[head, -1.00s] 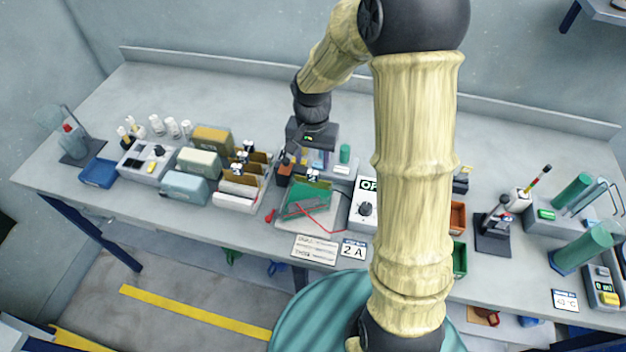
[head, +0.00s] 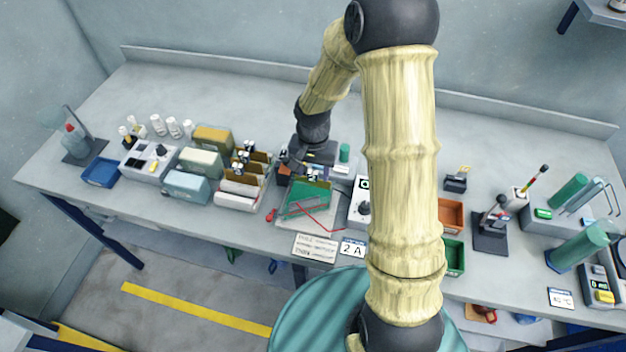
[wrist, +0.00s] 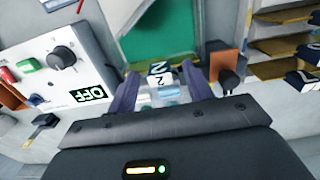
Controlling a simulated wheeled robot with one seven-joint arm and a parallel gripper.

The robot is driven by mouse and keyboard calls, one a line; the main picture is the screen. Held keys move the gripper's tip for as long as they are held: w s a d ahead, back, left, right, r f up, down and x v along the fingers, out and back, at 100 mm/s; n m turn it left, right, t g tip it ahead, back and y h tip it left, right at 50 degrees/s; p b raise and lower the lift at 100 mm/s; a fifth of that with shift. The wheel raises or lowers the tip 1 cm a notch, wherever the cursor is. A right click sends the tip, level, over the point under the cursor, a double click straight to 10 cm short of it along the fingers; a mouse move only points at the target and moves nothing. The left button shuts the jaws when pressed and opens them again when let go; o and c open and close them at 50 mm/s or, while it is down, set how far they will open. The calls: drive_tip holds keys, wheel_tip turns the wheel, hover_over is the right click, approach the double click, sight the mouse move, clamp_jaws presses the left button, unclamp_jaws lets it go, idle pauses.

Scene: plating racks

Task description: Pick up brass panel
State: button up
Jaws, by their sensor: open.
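Brown-gold panels (head: 262,158) with black-and-white clips stand in a rack left of centre in the head view; I cannot tell which is the brass panel. A green panel-like surface (head: 307,198) with a yellowish upper edge is at the middle station. It fills the top centre of the wrist view (wrist: 158,40). A white clip marked 2 (wrist: 160,72) sits at its near edge. My gripper (wrist: 162,92) is open, its fingers on either side of that clip, apparently not touching it. In the head view, my arm partly hides the station.
A control box with a knob and OFF sign (wrist: 62,62) stands close at the left in the wrist view. The panel rack (wrist: 278,48) is at the right. A red wire (head: 312,217) crosses the station. Orange (head: 451,214) and green (head: 455,257) bins stand to the right.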

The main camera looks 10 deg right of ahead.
idle(0.3)
clamp_jaws()
drive_tip(key=shift+w+r, duration=0.1)
drive_tip(key=shift+r, duration=0.4)
wheel_tip(320, 180, up, 6)
drive_tip(key=shift+r+b, duration=0.15)
drive_tip(key=shift+b, duration=0.45)
drive_tip(key=s+a+b, duration=0.2)
drive_tip(key=s+a, duration=0.1)
drive_tip(key=s, duration=0.3)
drive_tip(key=s+a+b, duration=0.1)
drive_tip(key=s+a, duration=0.2)
drive_tip(key=s, duration=0.4)
drive_tip(key=shift+a+b, duration=0.25)
drive_tip(key=shift+b, duration=0.15)
